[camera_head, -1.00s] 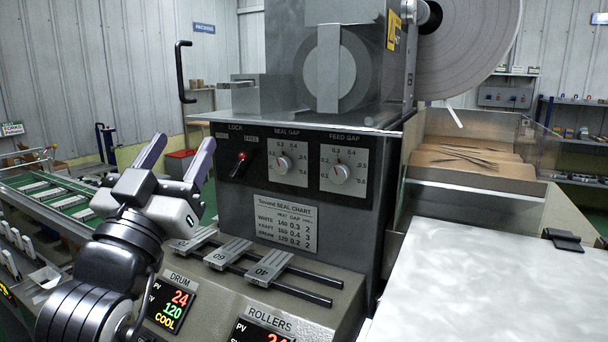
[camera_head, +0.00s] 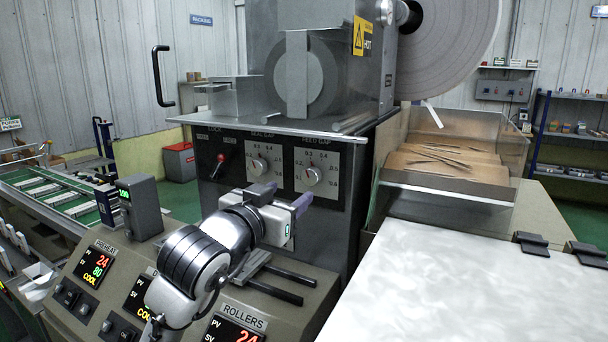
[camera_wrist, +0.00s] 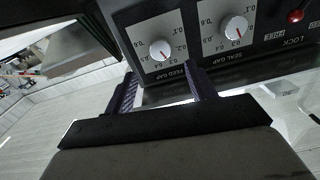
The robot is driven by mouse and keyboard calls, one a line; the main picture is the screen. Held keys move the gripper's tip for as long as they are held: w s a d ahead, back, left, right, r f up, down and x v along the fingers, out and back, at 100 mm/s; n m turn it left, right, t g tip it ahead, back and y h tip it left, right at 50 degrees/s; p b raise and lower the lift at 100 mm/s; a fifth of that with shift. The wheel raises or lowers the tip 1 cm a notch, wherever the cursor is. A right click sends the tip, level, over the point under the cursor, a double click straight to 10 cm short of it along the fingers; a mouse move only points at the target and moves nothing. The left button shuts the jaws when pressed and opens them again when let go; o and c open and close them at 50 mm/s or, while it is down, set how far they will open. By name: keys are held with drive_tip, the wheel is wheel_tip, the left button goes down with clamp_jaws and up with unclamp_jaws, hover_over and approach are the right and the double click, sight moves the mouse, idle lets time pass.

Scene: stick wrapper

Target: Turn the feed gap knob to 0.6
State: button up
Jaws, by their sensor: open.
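The feed gap knob (camera_head: 312,176) is a round silver knob on a white dial plate at the right of the machine's front panel. Its red mark points up and left, seemingly near 0.3; the exact value is too small to read. The knob also shows in the wrist view (camera_wrist: 160,50), upside down, beyond and between my fingertips. My gripper (camera_head: 284,193) is open and empty, its purple-grey fingers pointing at the panel below the dials. In the wrist view my gripper (camera_wrist: 160,72) appears short of the knob, not touching it.
The seal gap knob (camera_head: 260,166) sits just left on its own plate. A red-tipped lock lever (camera_head: 220,160) is further left, tilted toward FREE. A pale table (camera_head: 430,285) is at the right.

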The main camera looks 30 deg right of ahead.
sight(309, 178)
drive_tip(key=p+x, duration=0.2)
drive_tip(key=x, duration=0.6)
drive_tip(key=shift+c, duration=0.4)
drive_tip(key=c, duration=0.9)
